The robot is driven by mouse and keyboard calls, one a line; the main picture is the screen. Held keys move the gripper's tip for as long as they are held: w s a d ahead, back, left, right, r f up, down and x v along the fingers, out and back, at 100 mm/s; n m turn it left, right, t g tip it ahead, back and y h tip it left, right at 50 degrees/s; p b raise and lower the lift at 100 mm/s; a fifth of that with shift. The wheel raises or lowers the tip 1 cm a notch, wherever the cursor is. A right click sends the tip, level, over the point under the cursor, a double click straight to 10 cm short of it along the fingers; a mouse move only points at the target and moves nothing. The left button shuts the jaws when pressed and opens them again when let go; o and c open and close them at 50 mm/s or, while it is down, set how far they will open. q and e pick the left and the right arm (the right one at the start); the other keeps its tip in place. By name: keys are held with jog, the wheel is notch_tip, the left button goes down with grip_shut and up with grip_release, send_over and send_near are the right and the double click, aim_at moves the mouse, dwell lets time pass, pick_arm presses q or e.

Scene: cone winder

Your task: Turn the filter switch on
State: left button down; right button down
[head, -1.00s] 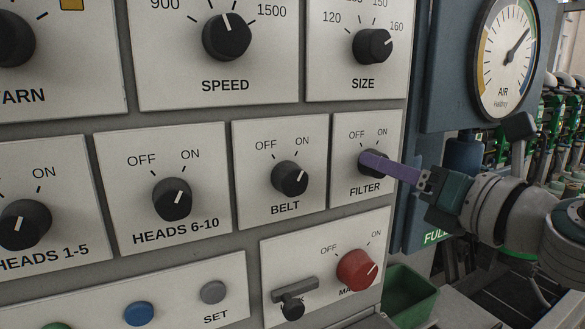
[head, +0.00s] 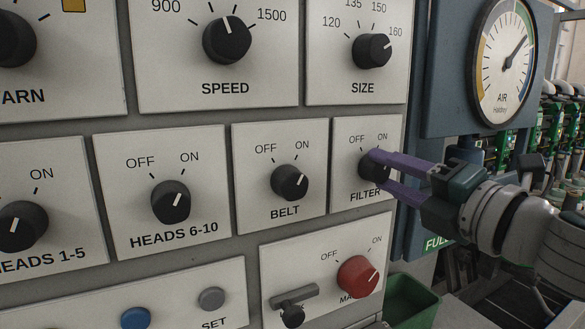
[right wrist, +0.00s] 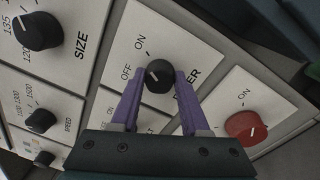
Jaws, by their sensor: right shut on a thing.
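The filter switch (head: 365,167) is a black knob on a white plate marked OFF, ON and FILTER, at the right of the panel. My right gripper (head: 374,170) reaches it from the right, and its two purple fingers hide part of the knob and label. In the right wrist view the filter switch (right wrist: 158,76) sits between the fingertips of the right gripper (right wrist: 158,84), one on each side. The gripper is shut on it. Its small white pointer seems to face the OFF side in that view. My left gripper is not in view.
The belt switch (head: 290,182) is left of the filter plate, and the size knob (head: 372,50) is above. A red knob (head: 357,276) and a black T-shaped handle (head: 293,304) are below. A green bin (head: 412,303) is at lower right; an air gauge (head: 503,62) is at upper right.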

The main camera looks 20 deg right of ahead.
jog(key=shift+m, duration=0.3)
jog(key=shift+c, duration=2)
grip_release()
jog(key=s+d+b, duration=0.1)
jog(key=s+b, duration=0.1)
jog(key=s, duration=0.8)
jog(key=shift+f, duration=0.2)
